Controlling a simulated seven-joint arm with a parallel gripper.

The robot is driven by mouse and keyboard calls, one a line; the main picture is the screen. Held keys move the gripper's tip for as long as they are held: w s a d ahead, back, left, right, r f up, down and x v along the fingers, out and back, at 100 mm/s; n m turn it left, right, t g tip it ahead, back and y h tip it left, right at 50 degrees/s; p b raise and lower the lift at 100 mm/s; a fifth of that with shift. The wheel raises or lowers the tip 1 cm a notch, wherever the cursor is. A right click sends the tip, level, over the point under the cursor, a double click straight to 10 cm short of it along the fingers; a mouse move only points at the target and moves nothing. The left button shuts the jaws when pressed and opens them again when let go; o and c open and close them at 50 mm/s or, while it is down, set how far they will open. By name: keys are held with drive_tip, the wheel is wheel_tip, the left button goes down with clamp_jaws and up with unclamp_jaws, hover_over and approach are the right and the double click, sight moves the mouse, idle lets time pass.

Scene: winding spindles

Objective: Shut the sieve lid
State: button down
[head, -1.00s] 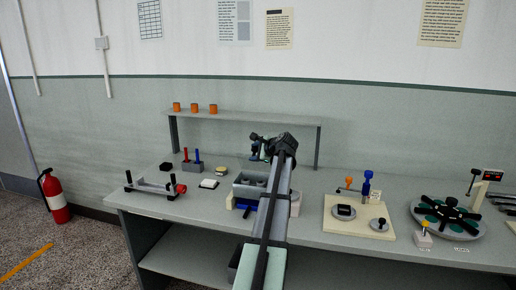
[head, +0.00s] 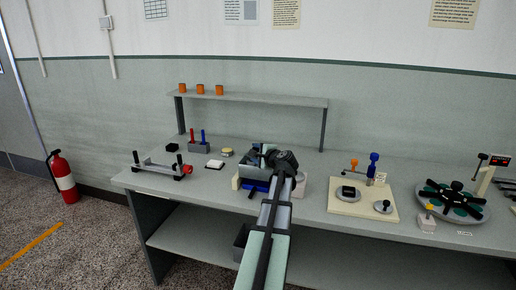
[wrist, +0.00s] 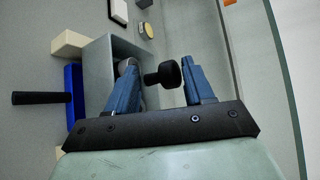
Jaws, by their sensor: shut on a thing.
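The grey sieve box (head: 247,171) stands on the bench in the head view, with my arm covering much of it. In the wrist view its grey wall (wrist: 100,62) is at the left. A black knob on a short stem (wrist: 166,73) shows between my two blue fingers, the stem pointing left toward a rounded grey part (wrist: 127,68) inside the box edge. My gripper (wrist: 164,66) is shut on this knob; it is at the box in the head view (head: 268,151). The lid panel itself is hard to make out; my fingers hide part of the box.
A blue part (wrist: 73,92) with a black handle (wrist: 38,98) sticks out of the box front. A raised shelf (head: 250,99) with orange cups stands behind. A cream board (head: 350,207) with fittings lies to the right, a roller stand (head: 160,171) to the left.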

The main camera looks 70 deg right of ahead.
drive_tip(key=shift+s+d+f, duration=0.1)
drive_tip(key=shift+d+f, duration=0.05)
drive_tip(key=shift+f, duration=0.4)
drive_tip(key=c, duration=0.6)
unclamp_jaws()
drive_tip(key=shift+d, duration=0.1)
drive_tip(key=shift+s, duration=0.1)
drive_tip(key=v, duration=1.4)
drive_tip(key=shift+w+a, duration=0.2)
drive_tip(key=shift+w, duration=0.05)
drive_tip(key=shift+w, duration=0.1)
